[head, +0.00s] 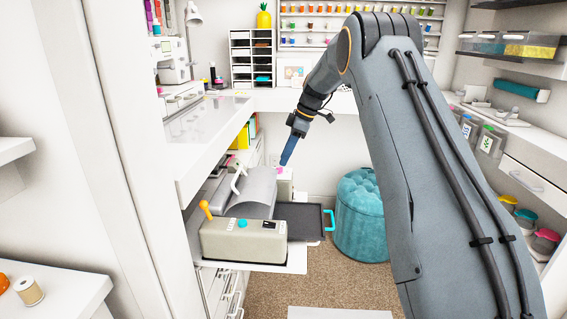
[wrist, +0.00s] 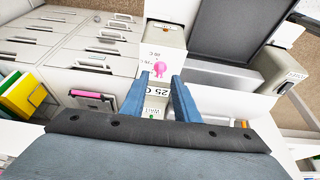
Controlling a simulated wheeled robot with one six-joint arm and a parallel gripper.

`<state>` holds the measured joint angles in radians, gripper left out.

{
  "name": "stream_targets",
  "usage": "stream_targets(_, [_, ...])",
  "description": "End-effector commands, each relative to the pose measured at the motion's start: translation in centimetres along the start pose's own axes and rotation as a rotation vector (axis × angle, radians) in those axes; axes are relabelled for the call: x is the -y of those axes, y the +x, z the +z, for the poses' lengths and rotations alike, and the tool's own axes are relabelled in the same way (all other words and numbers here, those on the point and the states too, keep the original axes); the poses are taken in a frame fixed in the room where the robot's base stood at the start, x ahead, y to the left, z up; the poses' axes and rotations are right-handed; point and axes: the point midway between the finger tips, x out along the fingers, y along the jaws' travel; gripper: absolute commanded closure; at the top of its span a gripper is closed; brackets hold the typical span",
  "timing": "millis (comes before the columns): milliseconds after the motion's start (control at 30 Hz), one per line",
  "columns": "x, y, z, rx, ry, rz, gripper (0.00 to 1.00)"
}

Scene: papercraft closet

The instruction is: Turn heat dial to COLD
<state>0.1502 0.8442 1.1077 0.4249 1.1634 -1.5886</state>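The heat dial is a small pink knob (wrist: 160,68) on the pale end panel (wrist: 150,52) of a machine. Small lettering surrounds the dial, but I cannot read where it points. A "25 C" readout (wrist: 158,88) and a "WAIT" label sit nearer the camera. My gripper (wrist: 160,82) is open, its two blue fingers apart, with the dial just beyond and between the tips in the wrist view. I cannot tell whether they touch it. In the head view, my gripper (head: 284,160) points down at the far end of the machine (head: 243,241), where the pink dial (head: 280,170) partly shows.
The machine has an orange-knobbed lever (head: 205,208), a teal button (head: 242,224) and a dark tray (head: 298,218) with a teal handle. A teal pouf (head: 361,215) stands right of it. A white counter (head: 205,135) overhangs on the left.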

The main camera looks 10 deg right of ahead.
Motion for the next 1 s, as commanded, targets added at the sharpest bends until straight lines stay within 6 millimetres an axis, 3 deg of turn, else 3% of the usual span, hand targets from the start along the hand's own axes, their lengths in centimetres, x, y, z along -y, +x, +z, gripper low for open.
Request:
stream_targets(100, [-0.1,-2.1,0.1,0.0,0.0,0.003,0.72])
stream_targets(300, [0.0,-4.2,0.1,0.001,0.0,-0.001,0.72])
stream_targets(733, [0.3,-4.6,0.1,0.004,0.011,-0.002,0.72])
stream_targets(867, [2.3,-5.0,0.0,0.029,0.092,-0.004,0.72])
stream_targets(1000, [7.2,-5.5,0.3,0.091,0.277,0.002,0.72])
